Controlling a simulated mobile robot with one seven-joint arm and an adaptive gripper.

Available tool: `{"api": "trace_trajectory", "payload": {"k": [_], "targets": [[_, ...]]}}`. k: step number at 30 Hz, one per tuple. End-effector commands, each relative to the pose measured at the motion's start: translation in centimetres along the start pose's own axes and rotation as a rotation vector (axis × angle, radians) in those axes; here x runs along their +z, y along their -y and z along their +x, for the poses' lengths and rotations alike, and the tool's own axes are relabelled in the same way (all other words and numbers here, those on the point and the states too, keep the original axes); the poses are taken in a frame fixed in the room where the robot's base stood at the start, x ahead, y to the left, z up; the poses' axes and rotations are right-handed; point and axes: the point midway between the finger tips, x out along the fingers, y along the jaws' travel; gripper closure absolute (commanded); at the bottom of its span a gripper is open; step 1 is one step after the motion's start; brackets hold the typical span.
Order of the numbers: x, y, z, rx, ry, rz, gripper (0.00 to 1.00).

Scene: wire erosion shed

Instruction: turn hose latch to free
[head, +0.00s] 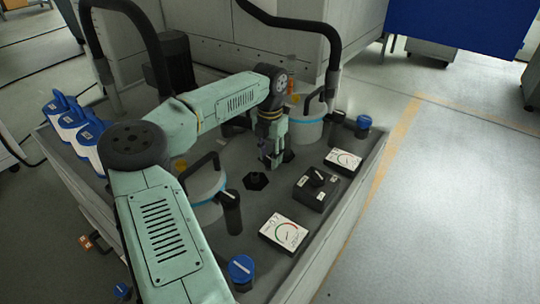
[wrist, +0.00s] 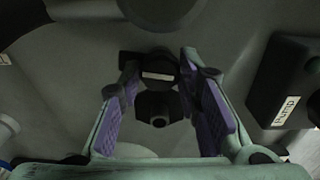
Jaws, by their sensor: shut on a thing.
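My gripper (head: 271,158) reaches down to the dark grey worktop in the head view. In the wrist view, my gripper (wrist: 165,90) has its purple-lined fingers on either side of a black piece with a small white label, which I take to be the hose latch (wrist: 158,76). The fingers are shut on it. The label's writing is too small to read. In the head view my gripper mostly hides the latch, and its turned angle is not clear.
A black hexagonal fitting (head: 255,181) stands close by, towards the camera. A black switch box (head: 317,188) sits to the right, with gauges (head: 284,232) (head: 345,160) around it. White canisters with black handles (head: 207,186) (head: 305,132) stand on both sides.

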Motion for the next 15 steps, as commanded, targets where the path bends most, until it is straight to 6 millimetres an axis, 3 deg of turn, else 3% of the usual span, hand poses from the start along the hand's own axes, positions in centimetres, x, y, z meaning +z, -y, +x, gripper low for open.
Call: {"api": "trace_trajectory", "payload": {"k": [15], "targets": [[-0.09, -0.03, 0.03, 0.0, -0.003, -0.153, 0.97]]}}
